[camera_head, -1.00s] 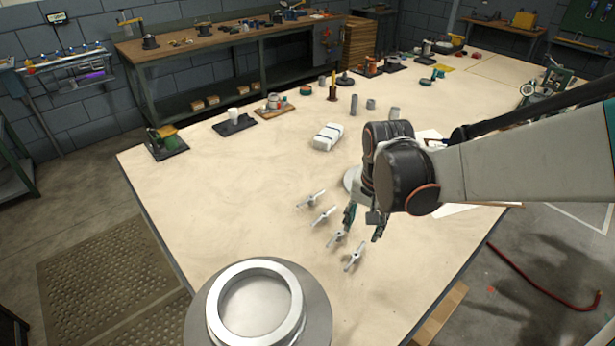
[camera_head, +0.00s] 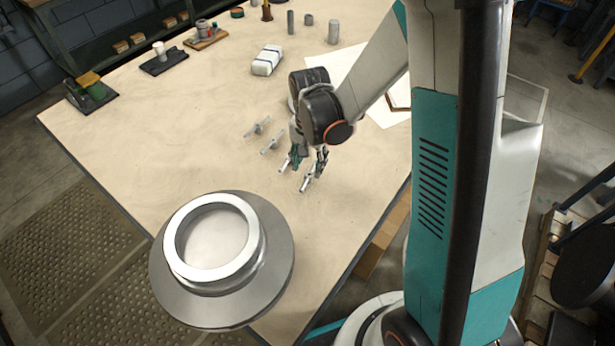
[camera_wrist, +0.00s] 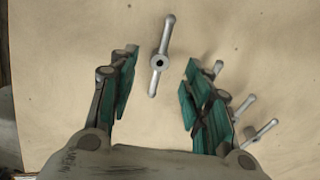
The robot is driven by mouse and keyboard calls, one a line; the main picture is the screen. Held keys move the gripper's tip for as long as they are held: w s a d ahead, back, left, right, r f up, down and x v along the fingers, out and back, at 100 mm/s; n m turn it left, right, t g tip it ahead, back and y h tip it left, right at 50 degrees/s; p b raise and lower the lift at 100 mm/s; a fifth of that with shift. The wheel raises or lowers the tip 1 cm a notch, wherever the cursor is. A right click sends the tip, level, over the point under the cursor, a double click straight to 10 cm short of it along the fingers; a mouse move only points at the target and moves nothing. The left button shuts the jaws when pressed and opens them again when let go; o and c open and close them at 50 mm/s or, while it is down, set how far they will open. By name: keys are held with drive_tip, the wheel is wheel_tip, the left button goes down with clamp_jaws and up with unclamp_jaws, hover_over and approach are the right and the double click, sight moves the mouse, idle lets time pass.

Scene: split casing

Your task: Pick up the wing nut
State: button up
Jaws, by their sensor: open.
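Several small grey wing nuts lie in a row on the pale table. The front wing nut (camera_head: 309,181) is the end one, below my gripper (camera_head: 308,168) in the head view. In the wrist view this wing nut (camera_wrist: 160,62) has a round hub with a dark hole and two thin arms. It shows between the spread teal fingers of my gripper (camera_wrist: 160,82), apart from both. My gripper is open and empty. Other wing nuts show at the right of the wrist view (camera_wrist: 243,105), one partly behind a finger. In the head view, two wing nuts (camera_head: 272,143) lie farther back.
A large grey flanged ring part (camera_head: 270,262) stands at the table's (camera_head: 180,130) front. A white block (camera_head: 267,60) and upright cylinders (camera_head: 333,31) stand farther back. A white sheet (camera_head: 392,107) lies to the right. The table left of the row is clear.

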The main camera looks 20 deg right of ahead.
sight(309, 173)
drive_tip(key=shift+w+d+f+b, duration=0.15)
drive_tip(key=shift+f+b, duration=0.5)
drive_tip(key=shift+f, duration=0.85)
drive_tip(key=shift+w+f+b, duration=0.1)
drive_tip(key=shift+f+b, duration=0.55)
drive_tip(key=shift+f, duration=0.85)
drive_tip(key=shift+c, duration=0.4)
clamp_jaws()
